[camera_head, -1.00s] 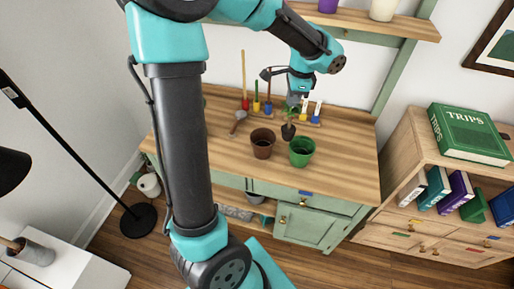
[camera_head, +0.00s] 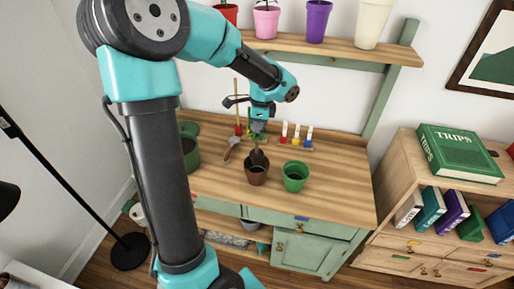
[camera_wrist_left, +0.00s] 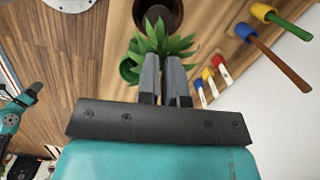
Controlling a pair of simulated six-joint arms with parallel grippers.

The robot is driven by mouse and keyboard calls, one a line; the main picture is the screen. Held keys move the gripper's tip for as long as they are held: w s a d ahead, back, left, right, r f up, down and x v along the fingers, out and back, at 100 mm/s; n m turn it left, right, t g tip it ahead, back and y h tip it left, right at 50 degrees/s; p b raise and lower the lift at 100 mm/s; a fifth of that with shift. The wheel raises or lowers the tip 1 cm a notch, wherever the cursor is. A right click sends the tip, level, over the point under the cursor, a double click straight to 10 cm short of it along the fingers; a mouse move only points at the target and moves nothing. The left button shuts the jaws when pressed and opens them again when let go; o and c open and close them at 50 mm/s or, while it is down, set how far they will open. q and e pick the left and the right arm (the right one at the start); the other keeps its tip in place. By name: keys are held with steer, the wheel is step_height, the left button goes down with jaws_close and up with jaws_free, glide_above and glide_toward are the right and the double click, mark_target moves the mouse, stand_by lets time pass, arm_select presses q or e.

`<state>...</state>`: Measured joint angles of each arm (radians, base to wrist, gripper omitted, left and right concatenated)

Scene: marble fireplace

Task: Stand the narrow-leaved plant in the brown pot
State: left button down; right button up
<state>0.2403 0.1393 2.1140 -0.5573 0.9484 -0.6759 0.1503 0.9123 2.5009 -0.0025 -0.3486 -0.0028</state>
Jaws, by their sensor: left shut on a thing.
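My left gripper (camera_head: 258,133) is shut on the narrow-leaved plant, whose dark root ball (camera_head: 258,158) shows below the fingers. The root ball is at the mouth of the brown pot (camera_head: 257,177) and overlaps its rim; I cannot tell how far inside it is. In the left wrist view the plant's green pointed leaves (camera_wrist_left: 162,42) spread around the two fingers (camera_wrist_left: 164,78), and the brown pot (camera_wrist_left: 178,12) lies behind them at the top edge. Part of my right arm shows at the left of that view; its gripper is too small to read.
A green pot (camera_head: 295,178) stands close to the right of the brown pot. A trowel (camera_head: 231,149) lies to the left, near a larger green pot (camera_head: 191,158). The bench's right side (camera_head: 345,185) is clear.

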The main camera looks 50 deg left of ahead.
mark_target(257, 141)
arm_select(q)
steer(key=shift+f, duration=1.35)
steer(key=shift+f, duration=1.95)
steer(key=c, duration=1.3)
jaws_free()
steer(key=shift+o, duration=0.2)
step_height(257, 141, up, 12)
steer(key=w+d, duration=0.1)
